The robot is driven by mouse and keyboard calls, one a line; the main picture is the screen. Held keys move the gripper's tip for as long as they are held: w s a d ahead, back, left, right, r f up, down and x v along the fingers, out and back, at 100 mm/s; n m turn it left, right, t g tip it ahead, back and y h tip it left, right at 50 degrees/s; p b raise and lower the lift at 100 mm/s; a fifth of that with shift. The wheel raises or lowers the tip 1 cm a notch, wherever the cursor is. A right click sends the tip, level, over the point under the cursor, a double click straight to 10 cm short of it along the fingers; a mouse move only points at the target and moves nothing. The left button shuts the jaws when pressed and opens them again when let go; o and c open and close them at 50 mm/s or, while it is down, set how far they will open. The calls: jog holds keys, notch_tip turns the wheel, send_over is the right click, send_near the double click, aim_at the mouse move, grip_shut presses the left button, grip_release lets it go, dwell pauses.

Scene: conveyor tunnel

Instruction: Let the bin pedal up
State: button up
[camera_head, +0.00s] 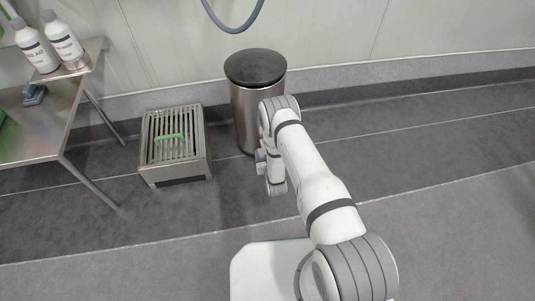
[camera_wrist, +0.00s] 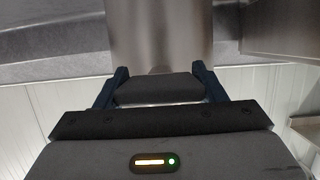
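The bin (camera_head: 244,112) is a brushed steel cylinder with a black lid (camera_head: 255,67), which looks closed. It stands upright by the wall. My gripper (camera_head: 261,160) is low in front of the bin, near its base, partly hidden by my arm. In the wrist view, my gripper (camera_wrist: 160,70) has its two dark fingers spread apart, with the steel bin body (camera_wrist: 160,30) beyond them. A dark grey rounded piece shows between the fingers; I cannot tell whether it belongs to the bin. I cannot make out the pedal in either view.
A low steel slatted stand (camera_head: 176,170) with a green handle-shaped item (camera_head: 170,137) is left of the bin. A steel table (camera_head: 60,110) with two white bottles stands farther left. The floor to the right is clear.

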jog(key=o, duration=0.5)
jog(key=shift+r, duration=0.15)
jog(key=p+v, duration=0.3)
jog(key=v, duration=0.4)
jog(key=shift+s+r, duration=0.1)
jog(key=shift+s, duration=0.3)
jog(key=shift+d, duration=0.1)
